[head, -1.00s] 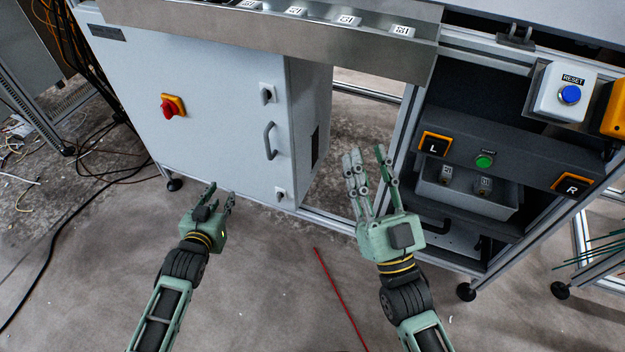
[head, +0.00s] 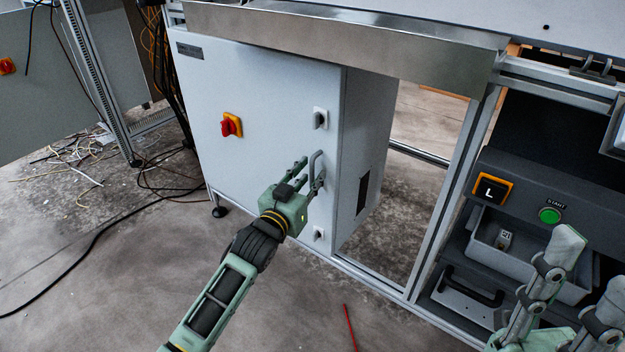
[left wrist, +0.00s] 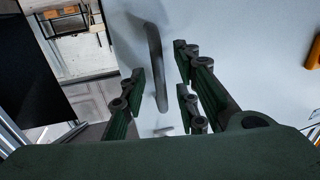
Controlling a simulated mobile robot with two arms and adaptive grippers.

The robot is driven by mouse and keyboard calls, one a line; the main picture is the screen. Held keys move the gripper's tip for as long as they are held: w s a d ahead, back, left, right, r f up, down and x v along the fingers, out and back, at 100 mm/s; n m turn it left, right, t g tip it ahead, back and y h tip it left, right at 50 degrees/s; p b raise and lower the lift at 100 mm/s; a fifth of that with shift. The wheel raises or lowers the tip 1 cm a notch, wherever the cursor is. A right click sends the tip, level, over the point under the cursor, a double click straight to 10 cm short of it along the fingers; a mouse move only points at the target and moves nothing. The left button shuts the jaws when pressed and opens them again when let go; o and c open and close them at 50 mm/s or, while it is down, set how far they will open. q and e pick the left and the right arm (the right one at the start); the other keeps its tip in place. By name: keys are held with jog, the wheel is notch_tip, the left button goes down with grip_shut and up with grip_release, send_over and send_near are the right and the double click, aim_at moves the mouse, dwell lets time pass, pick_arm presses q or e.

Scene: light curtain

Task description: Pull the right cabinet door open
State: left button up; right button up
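The light grey cabinet door (head: 265,90) is closed in the head view. Its grey bar handle (head: 317,165) stands upright near the right edge, between two small black latches. My left gripper (head: 307,175) is at the handle, its fingers spread. In the left wrist view the handle (left wrist: 155,60) runs between one finger on the left and two on the right, and gaps show on both sides. My left gripper also shows there (left wrist: 160,95). My right gripper (head: 580,280) is at the lower right of the head view, partly cut off, its fingers apart and holding nothing visible.
A red and yellow switch (head: 231,125) sits on the door. A metal ledge (head: 340,38) juts out above the cabinet. A workstation with a green start button (head: 549,215) stands at right. The floor (head: 120,290) before the door is mostly clear; cables lie at left.

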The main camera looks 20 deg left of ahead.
pick_arm(q)
jog(key=shift+w+d, duration=0.15)
jog(key=shift+w, duration=0.45)
grip_shut()
